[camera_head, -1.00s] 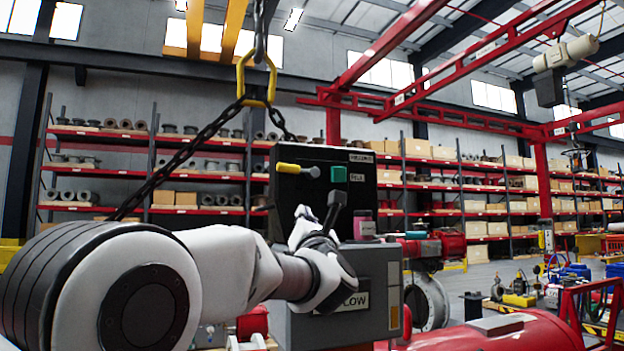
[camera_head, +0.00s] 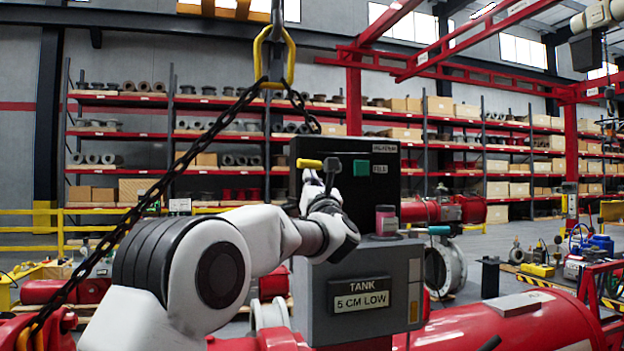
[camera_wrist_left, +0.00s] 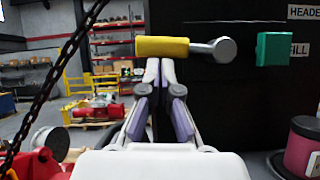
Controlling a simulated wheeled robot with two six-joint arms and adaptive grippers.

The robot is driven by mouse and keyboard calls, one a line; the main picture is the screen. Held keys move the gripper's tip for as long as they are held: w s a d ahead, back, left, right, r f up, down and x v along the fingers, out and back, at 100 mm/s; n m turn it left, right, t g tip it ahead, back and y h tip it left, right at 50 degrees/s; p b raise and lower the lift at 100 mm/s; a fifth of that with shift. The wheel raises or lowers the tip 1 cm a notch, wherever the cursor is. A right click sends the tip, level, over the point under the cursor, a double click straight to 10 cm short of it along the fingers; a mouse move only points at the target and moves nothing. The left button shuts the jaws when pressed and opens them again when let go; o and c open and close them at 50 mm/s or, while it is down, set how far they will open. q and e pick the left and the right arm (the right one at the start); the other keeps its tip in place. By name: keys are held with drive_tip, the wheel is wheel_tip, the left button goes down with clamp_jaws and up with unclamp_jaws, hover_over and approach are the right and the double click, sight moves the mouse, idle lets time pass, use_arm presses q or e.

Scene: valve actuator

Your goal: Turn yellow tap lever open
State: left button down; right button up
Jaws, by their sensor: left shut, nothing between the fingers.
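The yellow tap lever (camera_head: 308,163) sticks out level to the left from its grey pivot on a black panel (camera_head: 370,200). In the left wrist view the yellow lever (camera_wrist_left: 162,46) lies across the top middle, with the round pivot end at its right. My left gripper (camera_head: 322,180) is at the lever in the head view. In the wrist view the left gripper (camera_wrist_left: 160,66) is shut and empty, its fingertips just below the yellow sleeve. I cannot tell whether they touch it. My right gripper is not in view.
A green square (camera_head: 361,168) sits right of the lever. A pink-and-black canister (camera_head: 385,220) stands on the grey tank box (camera_head: 362,300) below. A chain (camera_head: 180,165) hangs diagonally at the left. Red piping (camera_head: 500,325) lies front right.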

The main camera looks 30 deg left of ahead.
use_arm(q)
drive_tip(key=shift+r+b, duration=0.3)
drive_tip(key=shift+b, duration=0.15)
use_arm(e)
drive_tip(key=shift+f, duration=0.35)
